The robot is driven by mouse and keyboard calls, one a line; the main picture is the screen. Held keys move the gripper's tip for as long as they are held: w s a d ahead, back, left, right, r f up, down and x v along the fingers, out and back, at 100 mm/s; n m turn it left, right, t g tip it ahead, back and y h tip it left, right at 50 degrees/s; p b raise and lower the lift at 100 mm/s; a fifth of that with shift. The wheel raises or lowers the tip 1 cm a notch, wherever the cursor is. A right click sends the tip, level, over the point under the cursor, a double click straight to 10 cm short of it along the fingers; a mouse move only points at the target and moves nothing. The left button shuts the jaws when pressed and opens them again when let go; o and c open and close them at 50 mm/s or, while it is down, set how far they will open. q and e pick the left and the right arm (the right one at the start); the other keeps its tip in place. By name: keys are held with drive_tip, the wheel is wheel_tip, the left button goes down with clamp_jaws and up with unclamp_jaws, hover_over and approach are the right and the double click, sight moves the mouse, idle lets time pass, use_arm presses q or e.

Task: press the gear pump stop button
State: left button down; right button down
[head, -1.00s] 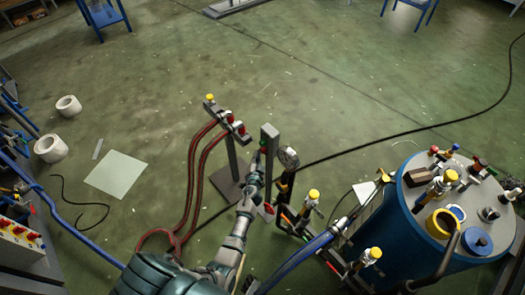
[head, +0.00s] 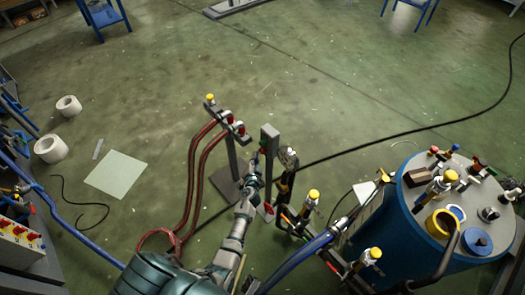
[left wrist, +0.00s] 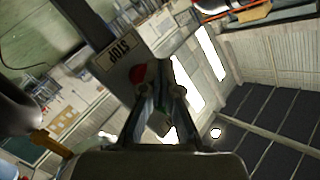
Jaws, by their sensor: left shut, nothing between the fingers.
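The stop button is a red knob (left wrist: 138,73) beside an upside-down STOP label (left wrist: 121,47) on a grey box in the left wrist view. In the head view the grey box (head: 269,138) tops a post in the middle of the floor. My left gripper (head: 257,174) is just in front of that box, on its near side. In the left wrist view its fingers (left wrist: 162,85) are shut and empty, with the tips right beside the red button and partly overlapping it. I cannot tell whether they touch it. My right gripper is not in view.
A stand with red hoses (head: 213,135) is left of the post. A pressure gauge (head: 289,158) and yellow-capped valves are close on the right. A large blue tank (head: 395,228) stands further right. The floor beyond the post is mostly clear.

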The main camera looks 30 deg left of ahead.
use_arm(q)
drive_tip(key=shift+s+a, duration=0.1)
